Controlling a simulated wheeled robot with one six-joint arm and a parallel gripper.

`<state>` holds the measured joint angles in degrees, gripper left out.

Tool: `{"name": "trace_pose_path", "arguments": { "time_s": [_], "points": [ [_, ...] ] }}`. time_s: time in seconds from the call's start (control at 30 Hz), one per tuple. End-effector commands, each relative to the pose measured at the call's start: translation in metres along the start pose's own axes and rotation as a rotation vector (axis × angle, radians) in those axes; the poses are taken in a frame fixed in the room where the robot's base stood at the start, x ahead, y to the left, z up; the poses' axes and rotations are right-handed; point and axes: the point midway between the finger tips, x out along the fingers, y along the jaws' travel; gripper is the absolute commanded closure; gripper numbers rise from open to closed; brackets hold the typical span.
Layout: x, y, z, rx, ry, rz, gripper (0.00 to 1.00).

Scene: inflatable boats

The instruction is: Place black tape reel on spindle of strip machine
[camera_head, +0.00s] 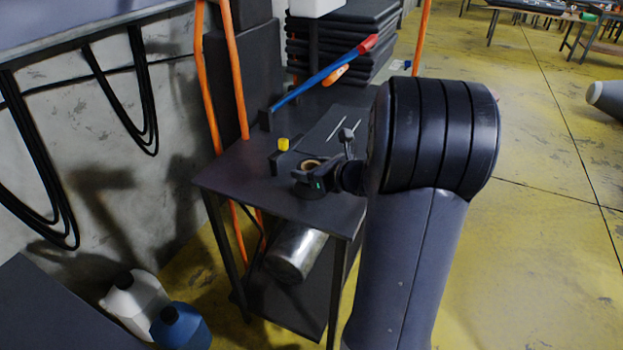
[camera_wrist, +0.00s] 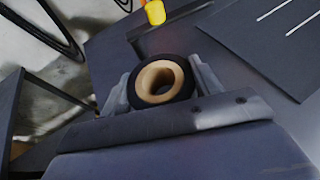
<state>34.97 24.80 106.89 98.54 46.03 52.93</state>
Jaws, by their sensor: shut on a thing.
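The black tape reel (camera_wrist: 146,84) has a tan core and sits between the two fingers of my gripper (camera_wrist: 162,82) in the wrist view. My gripper is shut on it, with the core's hole facing the camera. In the head view the reel (camera_head: 311,164) shows within my gripper (camera_head: 310,174), over the near part of the dark table. A dark flat plate with two pale lines (camera_head: 338,128), seemingly part of the strip machine, lies just beyond. A small yellow piece (camera_head: 284,144) stands on a dark block left of it. I cannot tell which part is the spindle.
The dark table (camera_head: 240,175) has bare top left of my gripper. A blue-handled tool (camera_head: 315,77) and a stack of dark slabs (camera_head: 345,40) are at the back. Orange poles (camera_head: 236,70) stand at the left edge. A metal cylinder (camera_head: 295,253) is on the shelf below.

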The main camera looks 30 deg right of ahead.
Motion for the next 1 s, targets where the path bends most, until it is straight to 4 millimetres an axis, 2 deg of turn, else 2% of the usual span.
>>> {"name": "trace_pose_path", "arguments": {
  "time_s": [0.03,0.13,0.57,0.6,0.83,1.0],
  "points": [
    [0.005,0.000,-0.011,0.004,0.003,0.002,0.64],
    [0.008,0.000,-0.021,0.002,0.002,0.002,0.64],
    [0.011,0.000,-0.026,0.001,0.000,0.001,0.64],
    [0.010,0.000,-0.025,0.001,0.001,0.001,0.37],
    [0.010,0.000,-0.024,0.001,0.001,0.001,0.19],
    [0.010,0.000,-0.024,0.001,0.001,0.001,0.18]
  ]
}}
